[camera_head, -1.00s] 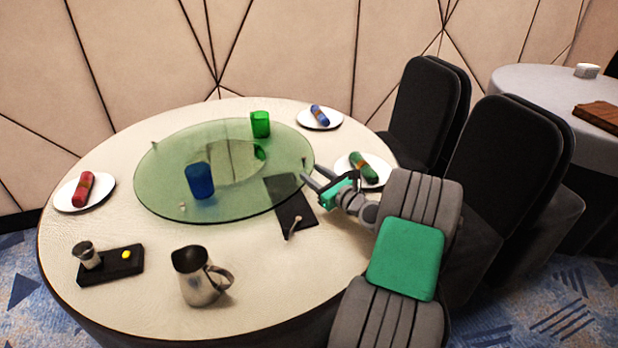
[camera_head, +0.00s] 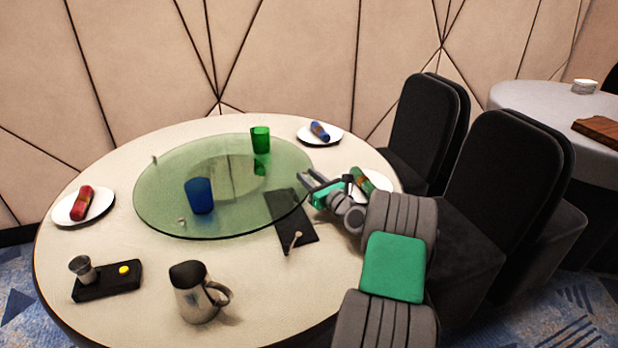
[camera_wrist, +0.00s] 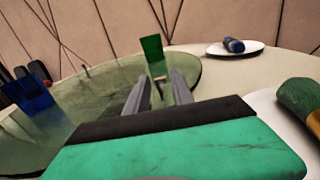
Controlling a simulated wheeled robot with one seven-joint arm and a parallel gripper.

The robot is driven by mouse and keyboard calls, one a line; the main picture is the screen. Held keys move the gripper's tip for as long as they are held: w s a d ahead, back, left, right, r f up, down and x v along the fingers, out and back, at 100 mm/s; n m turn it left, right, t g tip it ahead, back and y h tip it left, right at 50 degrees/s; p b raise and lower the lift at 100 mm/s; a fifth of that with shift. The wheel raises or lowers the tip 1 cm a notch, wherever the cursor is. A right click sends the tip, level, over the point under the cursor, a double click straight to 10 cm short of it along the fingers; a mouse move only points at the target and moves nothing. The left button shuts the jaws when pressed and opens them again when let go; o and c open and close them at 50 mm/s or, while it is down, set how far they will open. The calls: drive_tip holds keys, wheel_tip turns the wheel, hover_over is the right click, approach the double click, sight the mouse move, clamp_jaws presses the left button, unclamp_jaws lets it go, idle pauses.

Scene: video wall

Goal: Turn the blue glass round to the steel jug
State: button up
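The blue glass (camera_head: 199,196) stands upright on the front left part of the round green glass turntable (camera_head: 160,205). It also shows at the left edge of the wrist view (camera_wrist: 30,92). The steel jug (camera_head: 194,293) stands on the table in front of the turntable, apart from it, its handle to the right. My gripper (camera_head: 306,180) is at the turntable's right rim, far from glass and jug. In the wrist view its two fingers (camera_wrist: 160,90) are apart, with a small dark peg (camera_wrist: 160,86) showing between their tips; contact cannot be told.
A green glass (camera_head: 260,140) stands at the turntable's back. Small pegs (camera_head: 182,222) stand on its rim. A dark board (camera_head: 290,222) lies by its front right. Plates with rolled napkins (camera_head: 84,206) ring the table. A black tray (camera_head: 107,281) holds a cup. Chairs (camera_head: 425,128) stand right.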

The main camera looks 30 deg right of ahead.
clamp_jaws()
idle(1.1)
